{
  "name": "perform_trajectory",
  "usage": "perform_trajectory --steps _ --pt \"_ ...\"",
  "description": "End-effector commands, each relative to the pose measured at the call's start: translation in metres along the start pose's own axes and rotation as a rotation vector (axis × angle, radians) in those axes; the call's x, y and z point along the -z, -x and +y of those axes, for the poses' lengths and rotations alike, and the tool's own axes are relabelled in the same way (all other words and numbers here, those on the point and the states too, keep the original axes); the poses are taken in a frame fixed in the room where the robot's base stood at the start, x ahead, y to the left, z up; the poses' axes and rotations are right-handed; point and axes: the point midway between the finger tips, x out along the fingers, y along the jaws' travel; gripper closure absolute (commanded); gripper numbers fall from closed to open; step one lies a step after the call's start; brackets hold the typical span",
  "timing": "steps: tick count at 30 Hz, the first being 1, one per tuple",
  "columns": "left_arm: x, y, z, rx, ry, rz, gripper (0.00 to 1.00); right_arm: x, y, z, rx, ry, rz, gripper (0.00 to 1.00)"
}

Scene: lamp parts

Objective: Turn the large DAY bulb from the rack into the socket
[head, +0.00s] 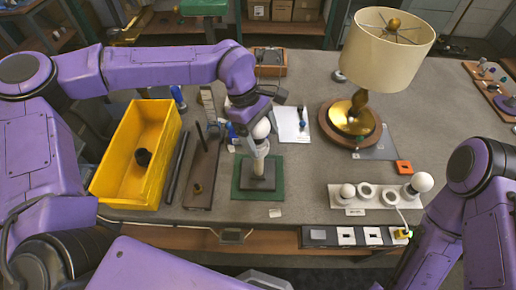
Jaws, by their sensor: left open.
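A white round bulb (261,129) sits upright at the top of the pale socket post (259,150), which stands on a dark block on a green mat (240,190). My left gripper (259,114) is open, pointing down right at this bulb from above; its fingers partly hide the bulb. Whether they touch it I cannot tell. The white rack (376,205) at the right front holds a smaller bulb (347,191) at its left end and a larger bulb (422,182) at its right end, with empty rings between. Bulb labels are not readable. My right gripper is out of view.
A yellow bin (112,190) holding a dark object stands at the left. A brown board (201,180) lies between bin and socket. A table lamp (387,50) stands at the back right. A white sheet (293,125) and an orange piece (404,167) lie on the table (310,165).

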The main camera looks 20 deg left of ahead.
Motion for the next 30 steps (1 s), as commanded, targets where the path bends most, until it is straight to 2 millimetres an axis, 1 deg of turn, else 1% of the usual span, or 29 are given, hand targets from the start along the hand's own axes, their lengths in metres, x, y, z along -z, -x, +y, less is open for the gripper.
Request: perform_trajectory --steps 1,12,16,21,22,23,24,25,26,30 --pt "0.002 -0.005 -0.001 -0.013 0.039 0.0 0.19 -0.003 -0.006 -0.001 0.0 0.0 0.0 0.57" --pt "0.002 -0.005 0.002 -0.133 0.334 0.001 0.19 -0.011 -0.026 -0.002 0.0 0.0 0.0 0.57" --pt "0.002 -0.004 0.003 -0.151 0.381 0.001 0.19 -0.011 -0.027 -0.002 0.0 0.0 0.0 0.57" --pt "0.001 -0.003 0.002 -0.151 0.386 0.001 0.19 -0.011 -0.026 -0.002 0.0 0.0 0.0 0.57" --pt "0.001 -0.004 0.002 -0.151 0.386 0.001 0.22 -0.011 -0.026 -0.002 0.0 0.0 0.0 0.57" --pt "0.001 -0.004 0.002 -0.15 0.386 0.001 0.32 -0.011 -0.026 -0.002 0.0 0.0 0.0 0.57" --pt "0.001 -0.004 0.002 -0.15 0.385 0.001 0.45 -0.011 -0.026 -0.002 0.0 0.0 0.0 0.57" --pt "0.002 -0.004 0.002 -0.15 0.385 0.001 0.54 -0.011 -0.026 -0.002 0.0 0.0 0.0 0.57" --pt "0.001 -0.004 0.002 -0.149 0.385 0.002 0.61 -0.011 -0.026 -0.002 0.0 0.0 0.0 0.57" --pt "0.001 -0.004 0.002 -0.148 0.385 0.002 0.61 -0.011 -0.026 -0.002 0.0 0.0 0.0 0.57"
